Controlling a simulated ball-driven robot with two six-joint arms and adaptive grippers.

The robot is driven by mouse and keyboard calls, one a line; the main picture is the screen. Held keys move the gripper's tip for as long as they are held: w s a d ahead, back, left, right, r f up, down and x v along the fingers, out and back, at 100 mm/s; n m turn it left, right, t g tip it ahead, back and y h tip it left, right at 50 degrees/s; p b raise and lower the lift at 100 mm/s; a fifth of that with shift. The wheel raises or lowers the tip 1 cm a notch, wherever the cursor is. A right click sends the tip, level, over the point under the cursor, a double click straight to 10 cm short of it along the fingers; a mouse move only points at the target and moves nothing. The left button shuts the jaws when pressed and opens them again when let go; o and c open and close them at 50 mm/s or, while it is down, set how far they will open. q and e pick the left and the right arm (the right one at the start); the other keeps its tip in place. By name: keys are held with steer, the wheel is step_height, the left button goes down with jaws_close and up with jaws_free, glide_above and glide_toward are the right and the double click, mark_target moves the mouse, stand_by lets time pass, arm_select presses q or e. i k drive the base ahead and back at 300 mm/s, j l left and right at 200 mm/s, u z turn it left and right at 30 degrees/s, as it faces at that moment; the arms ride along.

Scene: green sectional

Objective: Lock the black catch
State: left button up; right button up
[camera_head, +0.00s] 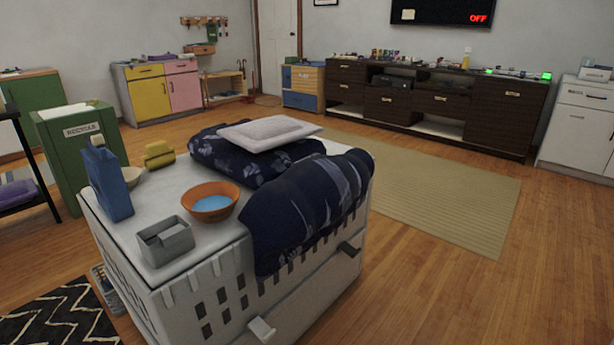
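The black catch (348,249) sticks out from the right part of the front side of a white slotted crate (215,268). Whether it is locked cannot be told at this size. A white catch (262,329) sticks out lower on the same side, nearer to me. A dark blue patterned cloth (305,215) hangs over the crate's edge, a little above the black catch. Neither of my grippers is in view.
The wooden floor (465,290) to the right is clear, beside a beige rug (440,190).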

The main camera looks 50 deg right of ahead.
mark_target(349, 251)
steer(key=z, duration=1.8)
